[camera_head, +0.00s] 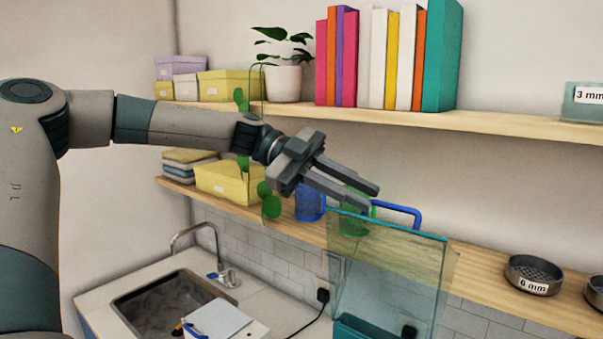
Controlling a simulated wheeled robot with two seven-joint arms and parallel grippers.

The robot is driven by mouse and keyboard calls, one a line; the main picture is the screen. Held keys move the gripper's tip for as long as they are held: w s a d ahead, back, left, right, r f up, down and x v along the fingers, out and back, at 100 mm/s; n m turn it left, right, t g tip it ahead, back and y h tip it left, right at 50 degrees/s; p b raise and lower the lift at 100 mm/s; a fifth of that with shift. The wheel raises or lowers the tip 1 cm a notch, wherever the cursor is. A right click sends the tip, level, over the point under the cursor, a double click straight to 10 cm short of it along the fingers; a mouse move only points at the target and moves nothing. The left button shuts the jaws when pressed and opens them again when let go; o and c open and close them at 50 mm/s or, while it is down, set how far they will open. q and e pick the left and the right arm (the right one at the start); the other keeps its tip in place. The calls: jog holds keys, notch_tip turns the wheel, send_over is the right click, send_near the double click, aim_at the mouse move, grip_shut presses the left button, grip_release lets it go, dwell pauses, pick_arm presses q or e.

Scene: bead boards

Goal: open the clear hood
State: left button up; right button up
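The clear hood (388,275) is a see-through, faintly green panel with a teal top edge, at the lower middle right. A blue bar handle (408,211) shows just above its top edge. My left gripper (372,198) reaches in from the left, its two fingers apart and nothing seen between them. Its fingertips appear just left of the handle and above the hood's top edge; I cannot tell whether they touch it. A teal base (365,328) shows behind the lower part of the hood, cut off by the picture's bottom edge. My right gripper is not in view.
Behind the hood runs a lower wooden shelf (480,275) with a blue cup (309,203), a green cup (355,200), a yellow box (225,182) and a dark dish labelled 6 mm (533,274). Books (440,55) stand on the upper shelf. A sink (165,303) is at lower left.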

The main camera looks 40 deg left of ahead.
pick_arm(q)
jog(key=b+v, duration=0.3)
jog(key=v, duration=0.8)
jog(key=shift+a, duration=0.3)
jog(key=shift+s+f, duration=0.1)
